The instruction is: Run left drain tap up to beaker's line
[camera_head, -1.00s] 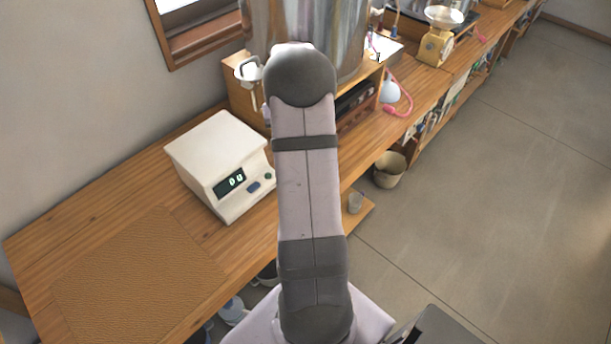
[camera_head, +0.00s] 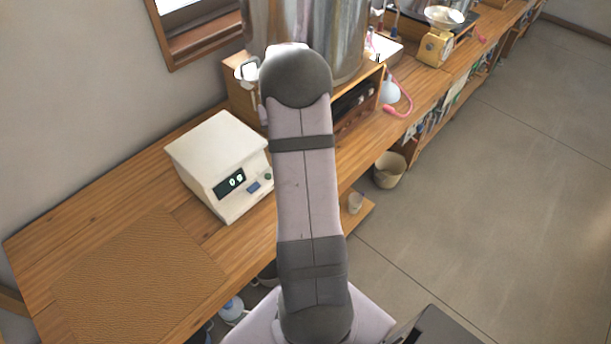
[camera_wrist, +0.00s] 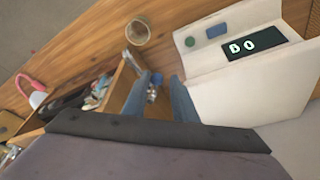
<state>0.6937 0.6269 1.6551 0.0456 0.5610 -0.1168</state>
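My gripper (camera_wrist: 156,98) shows in the wrist view as two blue-grey fingers with a clear gap between them. Small metal and blue parts (camera_wrist: 154,84), which look like a tap, sit in the gap; I cannot tell whether the fingers touch them. A small round open vessel (camera_wrist: 138,32), possibly the beaker, stands on wood beyond the fingertips; its line and level cannot be made out. In the head view my arm hides the gripper and most of the front of the large steel vessel (camera_head: 345,35). A pale tap-like fitting (camera_head: 247,70) shows left of my arm.
A white box with a digital display (camera_head: 215,165) stands on the wooden bench, left of my arm. It is close to the fingers in the wrist view (camera_wrist: 240,90). A brown mat (camera_head: 140,275) lies clear.

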